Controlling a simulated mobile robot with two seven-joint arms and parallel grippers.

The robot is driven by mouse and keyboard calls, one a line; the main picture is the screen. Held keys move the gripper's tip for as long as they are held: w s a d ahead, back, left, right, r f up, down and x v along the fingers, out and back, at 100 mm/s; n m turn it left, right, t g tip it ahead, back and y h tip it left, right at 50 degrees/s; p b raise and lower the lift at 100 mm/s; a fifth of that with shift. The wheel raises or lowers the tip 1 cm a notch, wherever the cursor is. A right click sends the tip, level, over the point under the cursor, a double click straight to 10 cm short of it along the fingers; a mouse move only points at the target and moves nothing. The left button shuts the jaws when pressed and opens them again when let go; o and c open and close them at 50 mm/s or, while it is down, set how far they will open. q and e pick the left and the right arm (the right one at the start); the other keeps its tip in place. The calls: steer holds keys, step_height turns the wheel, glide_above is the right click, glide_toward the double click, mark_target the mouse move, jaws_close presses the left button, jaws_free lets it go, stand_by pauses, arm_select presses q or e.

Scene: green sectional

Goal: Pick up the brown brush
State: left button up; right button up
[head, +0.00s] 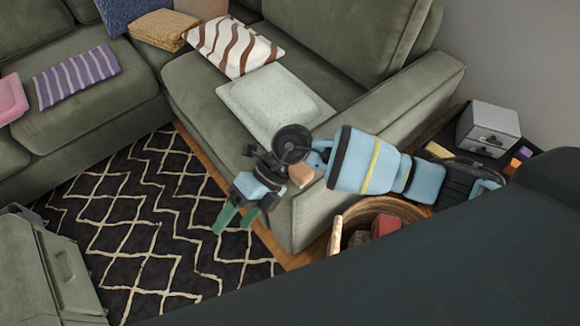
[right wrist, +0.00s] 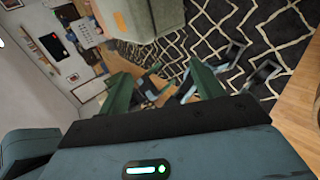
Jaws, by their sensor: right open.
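I cannot make out a brown brush for certain in either view. A small tan-brown piece (head: 301,175) shows beside my right wrist, against the sofa arm's front, and I cannot tell what it is. My right gripper (head: 237,216) hangs over the patterned rug, just left of the sofa arm's front end. Its green fingers are apart with nothing seen between them. The fingers also show apart in the right wrist view (right wrist: 160,72). My left gripper is not in view.
A green sectional sofa (head: 195,85) with cushions fills the back. Its arm (head: 308,208) is close to my right wrist. A wicker basket (head: 400,207) holding red and brown items stands right of it. A grey box (head: 488,122) sits farther right. The black rug (head: 130,235) is clear.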

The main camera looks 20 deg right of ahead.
steer(key=w+d+t+h, duration=0.1)
steer(key=w+d+h, duration=0.2)
steer(key=w+d, duration=0.1)
steer(key=w+d+t+h+b, duration=0.1)
steer(key=w+d+h, duration=0.2)
steer(key=d, duration=0.4)
steer(key=w+d+t+h+b, duration=0.1)
steer(key=w+d+h, duration=0.2)
steer(key=w+d, duration=0.2)
steer(key=shift+w+d+t, duration=0.15)
steer(key=shift+w+t, duration=0.25)
steer(key=shift+w, duration=0.2)
steer(key=shift+f, duration=1.25)
steer(key=shift+w+d+f+b, duration=0.1)
steer(key=shift+w+f+b, duration=0.1)
steer(key=shift+f, duration=1.1)
steer(key=shift+w+d+f+b, duration=0.1)
steer(key=shift+f+b, duration=0.05)
steer(key=shift+f, duration=1.15)
steer(key=c, duration=1.1)
